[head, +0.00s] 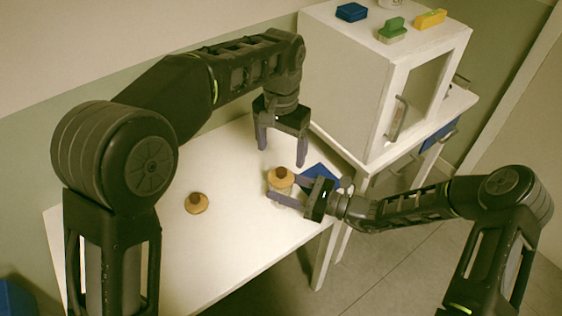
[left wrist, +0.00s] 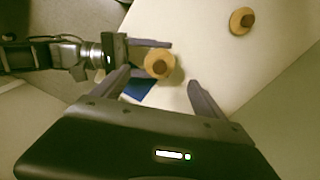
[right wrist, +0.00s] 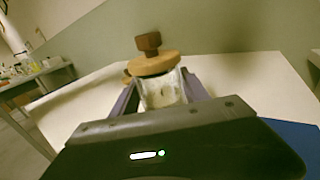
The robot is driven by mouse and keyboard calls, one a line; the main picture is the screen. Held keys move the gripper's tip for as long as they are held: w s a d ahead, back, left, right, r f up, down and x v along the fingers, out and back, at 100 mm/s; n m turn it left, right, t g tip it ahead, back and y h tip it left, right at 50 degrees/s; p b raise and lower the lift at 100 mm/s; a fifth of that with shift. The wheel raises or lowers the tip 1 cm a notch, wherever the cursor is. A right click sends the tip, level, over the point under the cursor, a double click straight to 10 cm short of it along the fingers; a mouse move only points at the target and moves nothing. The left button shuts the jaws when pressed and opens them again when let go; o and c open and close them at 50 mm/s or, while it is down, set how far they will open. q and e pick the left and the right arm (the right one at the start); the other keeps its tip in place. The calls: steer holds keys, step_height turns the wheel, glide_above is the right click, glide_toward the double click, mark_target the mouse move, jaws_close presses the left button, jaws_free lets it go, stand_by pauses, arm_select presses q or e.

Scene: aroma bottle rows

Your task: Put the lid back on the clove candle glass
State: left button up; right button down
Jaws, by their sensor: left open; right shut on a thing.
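The clear candle glass (right wrist: 163,90) stands upright on the white table, between the fingers of my right gripper (head: 287,190), which is shut on it. A round wooden lid (head: 281,177) with a dark knob is on top of the glass. In the right wrist view this lid (right wrist: 153,64) looks slightly tilted; I cannot tell if it is fully seated. My left gripper (head: 281,156) is open and empty above and behind the glass, fingers pointing down. In the left wrist view the lid (left wrist: 159,64) shows just beyond its open fingers. No label can be read.
A second wooden disc with a dark knob (head: 196,204) lies on the table to the left. A blue mat (head: 320,174) is beside the glass.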

steer(key=shift+c, duration=2.3)
jaws_free()
arm_select(q)
step_height(320, 180, up, 4)
steer(key=shift+f, duration=0.15)
steer(key=shift+f+b, duration=0.8)
steer(key=shift+f, duration=0.05)
arm_select(e)
steer(key=v, duration=0.7)
steer(key=shift+d, duration=0.15)
steer(key=shift+s+d, duration=0.15)
steer(key=shift+d, duration=0.1)
